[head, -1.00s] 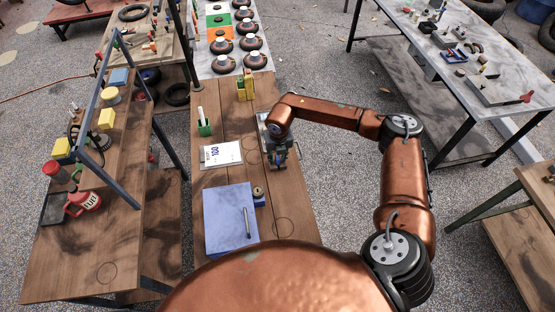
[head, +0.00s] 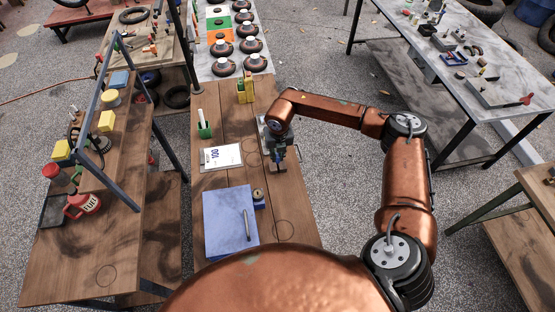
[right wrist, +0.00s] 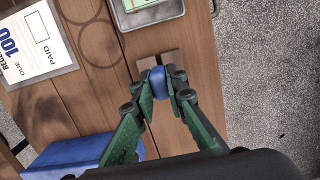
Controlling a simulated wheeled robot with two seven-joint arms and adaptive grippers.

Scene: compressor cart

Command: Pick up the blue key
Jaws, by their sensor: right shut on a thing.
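The blue key (right wrist: 158,82) shows in the right wrist view as a small rounded blue piece between my right fingertips. My right gripper (right wrist: 160,90) is shut on it, with its green fingers against both sides. A flat brownish piece lies just beyond the fingertips; I cannot tell if it is part of the key or separate. In the head view my right gripper (head: 279,166) is over the right part of the wooden bench (head: 240,180), and the key is too small to make out there. My left gripper is not in view.
A grey tray (right wrist: 178,14) with a green item lies just beyond the gripper. Drawn circles mark bare wood at the front right.

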